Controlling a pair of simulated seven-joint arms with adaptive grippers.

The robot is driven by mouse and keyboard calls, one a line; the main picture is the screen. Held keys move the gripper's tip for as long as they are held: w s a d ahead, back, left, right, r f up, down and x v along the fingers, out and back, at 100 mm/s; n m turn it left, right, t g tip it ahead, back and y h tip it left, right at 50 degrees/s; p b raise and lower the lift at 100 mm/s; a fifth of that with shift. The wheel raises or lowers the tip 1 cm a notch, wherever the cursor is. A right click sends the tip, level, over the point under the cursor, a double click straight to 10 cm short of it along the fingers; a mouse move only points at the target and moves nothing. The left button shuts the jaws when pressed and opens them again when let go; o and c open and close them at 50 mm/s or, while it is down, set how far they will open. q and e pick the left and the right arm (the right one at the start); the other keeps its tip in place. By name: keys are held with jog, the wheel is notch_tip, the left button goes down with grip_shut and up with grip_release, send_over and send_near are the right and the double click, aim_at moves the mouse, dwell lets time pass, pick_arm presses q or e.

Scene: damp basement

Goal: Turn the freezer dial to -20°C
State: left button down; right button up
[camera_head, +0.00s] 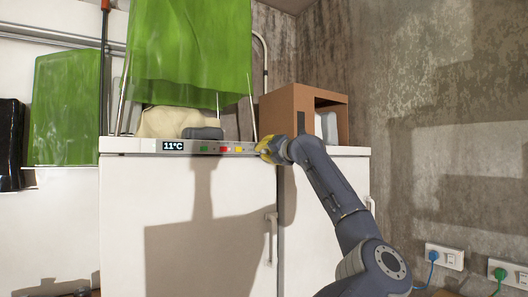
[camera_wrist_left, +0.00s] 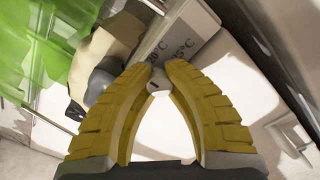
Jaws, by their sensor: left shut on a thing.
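The white chest freezer (camera_head: 240,225) has a control strip along its top front edge. Its display (camera_head: 173,146) reads 11°C. My left gripper (camera_head: 262,152), with yellow ribbed fingers, is at the right end of the strip, where it hides the dial in the head view. In the left wrist view the fingertips (camera_wrist_left: 157,78) are shut on the small grey dial (camera_wrist_left: 158,84). Printed temperature marks (camera_wrist_left: 165,48) show beside it, one ending in 20°C and another ending in 5°C. My right gripper is not in view.
A green plastic sheet (camera_head: 190,45) hangs above the lid, near a beige bundle (camera_head: 165,121) and a dark grey object (camera_head: 202,133). A cardboard box (camera_head: 285,110) stands behind my gripper. Wall sockets with plugs (camera_head: 445,257) are at lower right.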

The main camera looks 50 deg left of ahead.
pick_arm(q)
jog(key=m, duration=0.5)
jog(key=shift+f+m, duration=0.15)
jog(key=shift+m, duration=0.25)
dwell(0.4)
jog(key=c, duration=1.2)
grip_release()
jog(key=shift+o, duration=0.2)
jog(key=shift+d, duration=0.6)
jog(key=s+d, duration=0.2)
jog(key=d, duration=0.8)
jog(key=shift+d, duration=0.3)
